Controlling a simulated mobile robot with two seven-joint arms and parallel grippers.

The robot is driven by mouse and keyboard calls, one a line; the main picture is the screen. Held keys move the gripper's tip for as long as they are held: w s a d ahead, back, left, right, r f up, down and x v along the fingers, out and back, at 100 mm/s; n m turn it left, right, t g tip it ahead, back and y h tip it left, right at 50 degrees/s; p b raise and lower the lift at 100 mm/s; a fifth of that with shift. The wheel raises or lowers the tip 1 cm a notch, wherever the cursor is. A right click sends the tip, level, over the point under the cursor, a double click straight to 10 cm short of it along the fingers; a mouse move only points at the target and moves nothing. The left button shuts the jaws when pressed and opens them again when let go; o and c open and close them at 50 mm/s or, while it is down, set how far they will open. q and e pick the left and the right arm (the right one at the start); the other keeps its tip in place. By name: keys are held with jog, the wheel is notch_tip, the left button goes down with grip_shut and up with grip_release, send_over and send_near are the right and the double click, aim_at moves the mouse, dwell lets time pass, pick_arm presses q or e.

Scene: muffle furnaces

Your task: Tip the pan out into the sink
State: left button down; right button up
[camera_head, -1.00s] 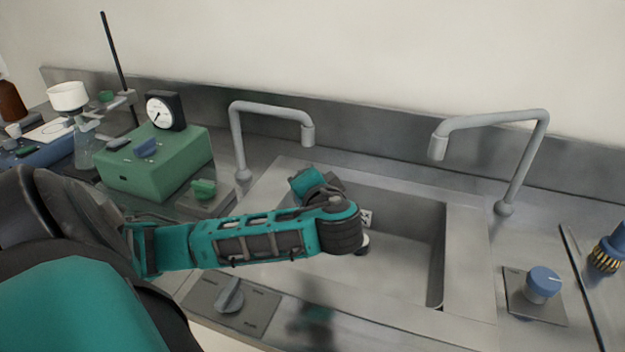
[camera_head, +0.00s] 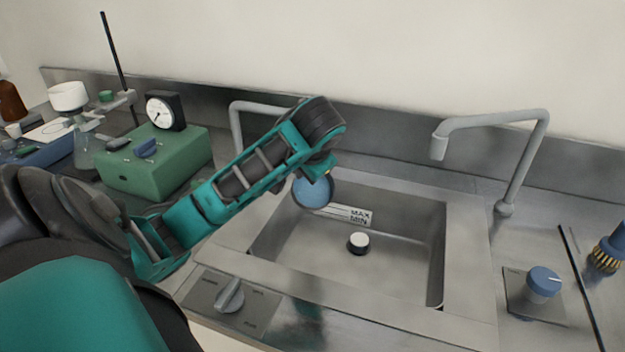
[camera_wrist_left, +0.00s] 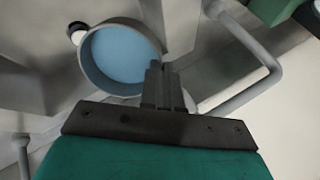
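The pan (camera_head: 312,191) is a small round vessel with a pale blue face, over the left back part of the steel sink (camera_head: 405,245). The left wrist view shows its grey rim and blue inside (camera_wrist_left: 125,57). I cannot tell whether the blue is liquid or the pan's floor. The pan looks tilted, its round face turned to my head camera. My left gripper has its dark fingers (camera_wrist_left: 163,84) close together at the pan's edge, seemingly shut on it. In the head view my wrist hides the fingers. My right gripper is not in view.
Bent taps stand behind left (camera_head: 236,140) and right (camera_head: 505,180). A green box (camera_head: 150,165) stands left; a blue knob (camera_head: 543,281) sits right.

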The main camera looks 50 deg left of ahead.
pick_arm(q)
jog(key=shift+w+a+g+h, duration=0.1)
jog(key=shift+a+g+h, duration=0.2)
jog(key=shift+h, duration=0.3)
jog(key=shift+w+a+f+g+h, duration=0.15)
jog(key=shift+a+g+h, duration=0.15)
jog(key=shift+h, duration=0.2)
jog(key=shift+w+a+f+g+h, duration=0.15)
jog(key=shift+a+g+h, duration=0.15)
jog(key=shift+h, duration=0.2)
jog(key=h, duration=0.1)
jog(key=g+h, duration=0.1)
jog(key=a+h, duration=0.1)
jog(key=shift+w+a+f+g, duration=0.1)
jog(key=shift+w+f+g, duration=0.25)
jog(key=shift+g, duration=0.05)
